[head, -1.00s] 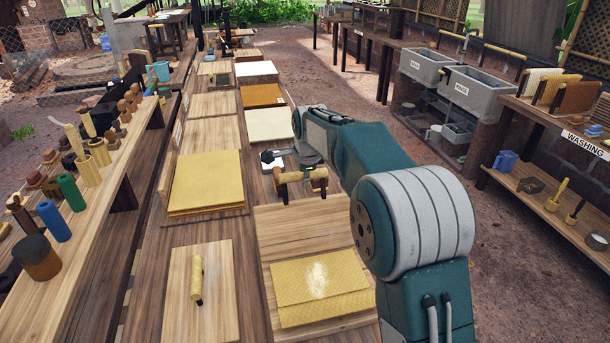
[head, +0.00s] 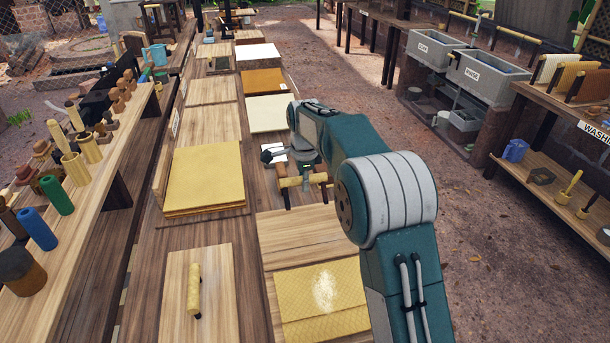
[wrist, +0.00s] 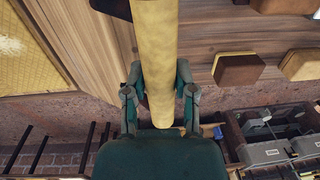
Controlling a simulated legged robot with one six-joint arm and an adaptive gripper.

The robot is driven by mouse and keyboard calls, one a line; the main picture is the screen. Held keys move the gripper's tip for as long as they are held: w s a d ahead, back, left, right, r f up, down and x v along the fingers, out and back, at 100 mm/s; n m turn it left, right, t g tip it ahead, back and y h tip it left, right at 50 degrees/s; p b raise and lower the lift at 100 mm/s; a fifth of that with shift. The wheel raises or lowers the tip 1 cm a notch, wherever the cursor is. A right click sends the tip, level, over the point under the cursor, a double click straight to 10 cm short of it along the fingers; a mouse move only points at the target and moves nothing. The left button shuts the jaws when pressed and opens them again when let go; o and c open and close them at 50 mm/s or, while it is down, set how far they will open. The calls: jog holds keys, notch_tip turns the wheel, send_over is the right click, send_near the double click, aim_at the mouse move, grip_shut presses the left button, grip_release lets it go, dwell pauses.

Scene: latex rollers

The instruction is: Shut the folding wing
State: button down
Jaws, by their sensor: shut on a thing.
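My gripper (wrist: 160,98) is shut on a yellow bar (wrist: 156,55), one finger on each side of it in the wrist view. In the head view the yellow bar (head: 304,182) with dark end posts sits crosswise just beyond a pale wooden panel (head: 310,236). My gripper (head: 306,172) is over its middle, partly hidden by my own wrist. A yellow textured sheet (head: 350,284) with a pale powdery patch lies on the near part of the same board. I cannot make out which panel is the folding wing, or whether the bar is fixed to it.
A yellow sheet stack (head: 205,180) lies to the left. A board with a small roller (head: 193,288) is in front of it. A shelf of coloured cylinders (head: 62,195) runs along the left. Grey sinks (head: 480,78) stand at the right across open ground.

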jog(key=shift+w+a+f, duration=0.15)
jog(key=shift+w+f, duration=0.25)
jog(key=shift+f, duration=0.3)
jog(key=shift+w+a+f, duration=0.15)
jog(key=shift+w+f, duration=0.25)
jog(key=shift+f, duration=0.25)
jog(key=shift+w, duration=0.1)
jog(key=c, duration=0.5)
grip_release()
jog(key=shift+r, duration=0.1)
jog(key=shift+c, duration=0.2)
jog(key=shift+o, duration=0.7)
jog(key=shift+a, duration=0.1)
jog(key=r, duration=1.1)
jog(key=shift+s, duration=0.35)
jog(key=shift+r, duration=0.35)
